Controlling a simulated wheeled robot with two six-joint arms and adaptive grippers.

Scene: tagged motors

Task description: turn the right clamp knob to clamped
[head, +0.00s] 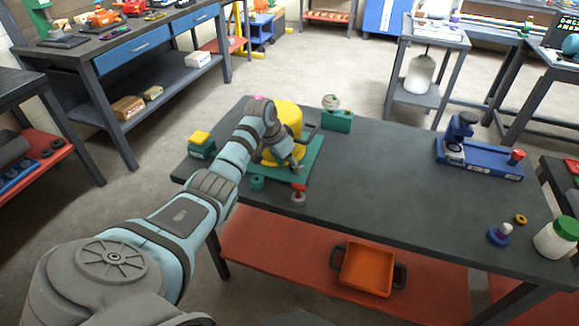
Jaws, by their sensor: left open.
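A yellow motor (290,115) stands on a green base plate (311,160) on the dark workbench, partly hidden behind my left arm. A dark bent handle (311,129) shows at its right side. My left gripper (296,166) is open above the green plate, in front of the motor; I cannot tell whether it touches anything. A small red-topped piece (298,194) stands just in front of the plate, below the gripper. I cannot make out for sure which part is the right clamp knob, nor its setting. My right gripper is out of view.
A green block with a yellow top (200,141) stands left of my arm, and a green holder (337,120) behind the plate. A blue fixture (487,163) with a red knob (517,156) is at the right. The bench middle is clear. An orange bin (366,271) sits on the lower shelf.

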